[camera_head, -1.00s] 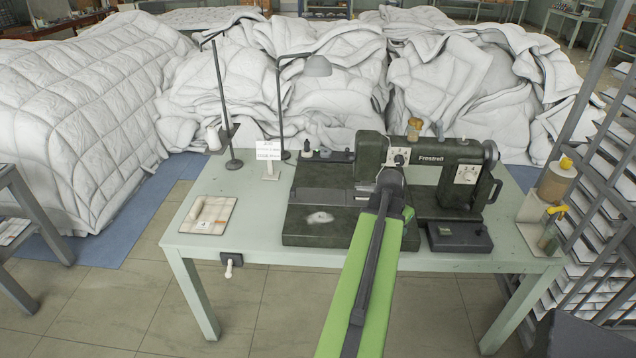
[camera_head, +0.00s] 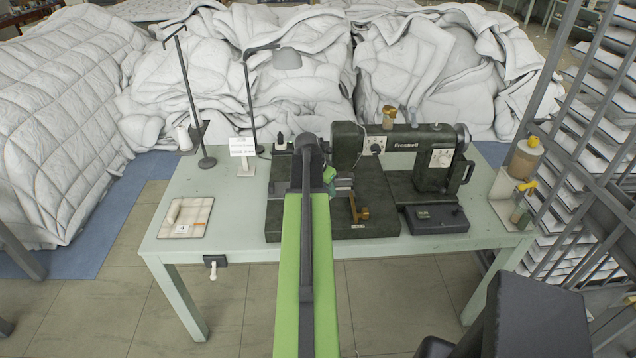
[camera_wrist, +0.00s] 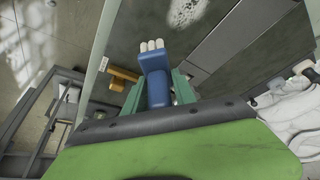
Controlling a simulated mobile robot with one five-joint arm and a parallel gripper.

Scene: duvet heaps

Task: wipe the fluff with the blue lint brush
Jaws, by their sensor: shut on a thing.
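In the wrist view, my gripper (camera_wrist: 158,92) has its green jaws shut on the blue lint brush (camera_wrist: 156,65), whose white end points away from the jaws. The pale patch of fluff (camera_wrist: 186,10) lies on the dark machine bed, at the top edge of that view. The brush's white end appears apart from the fluff. In the head view, my green arm reaches over the bed's left part and hides the fluff and the brush. Only a bit of my gripper (camera_head: 329,176) shows there, beside the arm's end.
The dark sewing machine (camera_head: 412,150) stands on the pale green table (camera_head: 230,200), right of my arm. A brass knob (camera_head: 359,210) sticks up from its bed. White duvets (camera_head: 420,60) heap behind.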

